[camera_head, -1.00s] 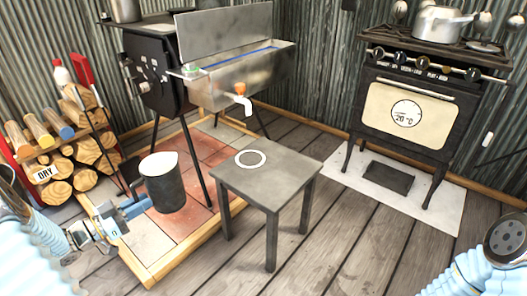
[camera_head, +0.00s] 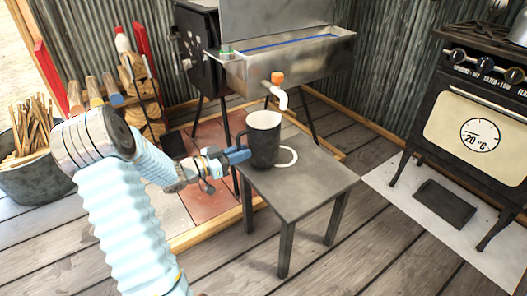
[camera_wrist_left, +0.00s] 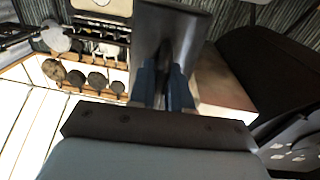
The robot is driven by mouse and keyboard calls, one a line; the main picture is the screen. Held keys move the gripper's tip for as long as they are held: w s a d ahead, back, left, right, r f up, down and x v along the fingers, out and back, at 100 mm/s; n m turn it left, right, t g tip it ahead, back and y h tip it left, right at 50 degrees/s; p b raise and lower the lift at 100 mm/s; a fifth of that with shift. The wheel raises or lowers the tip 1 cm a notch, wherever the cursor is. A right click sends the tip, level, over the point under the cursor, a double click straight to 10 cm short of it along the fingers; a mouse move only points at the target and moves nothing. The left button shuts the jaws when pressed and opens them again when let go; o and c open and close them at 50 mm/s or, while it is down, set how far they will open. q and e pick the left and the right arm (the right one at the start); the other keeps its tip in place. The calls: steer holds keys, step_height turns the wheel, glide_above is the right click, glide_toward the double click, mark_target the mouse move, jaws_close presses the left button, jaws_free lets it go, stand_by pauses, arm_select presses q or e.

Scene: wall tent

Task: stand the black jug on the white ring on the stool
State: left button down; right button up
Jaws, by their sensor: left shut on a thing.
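The black jug (camera_head: 264,148), with a white inside, is upright at the stool (camera_head: 310,185), over the left part of its top. I cannot tell whether its base touches the stool. The white ring (camera_head: 292,157) lies flat on the stool top; its right part shows beside the jug and the rest is hidden behind it. My left gripper (camera_head: 238,155) is shut on the jug's handle from the left. In the left wrist view, the fingers (camera_wrist_left: 166,88) close around the handle below the dark jug body (camera_wrist_left: 180,22). My right gripper is out of view.
A metal trough (camera_head: 290,75) with a white tap (camera_head: 281,98) stands just behind the stool. A stove (camera_head: 470,125) stands at the right. A bucket of sticks (camera_head: 35,175) is at the far left. Floorboards in front of the stool are clear.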

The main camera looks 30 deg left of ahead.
mark_target(261, 150)
arm_select(q)
steer(key=x, duration=0.7)
steer(key=shift+b, duration=0.4)
steer(key=shift+w+f, duration=0.1)
steer(key=shift+f, duration=0.7)
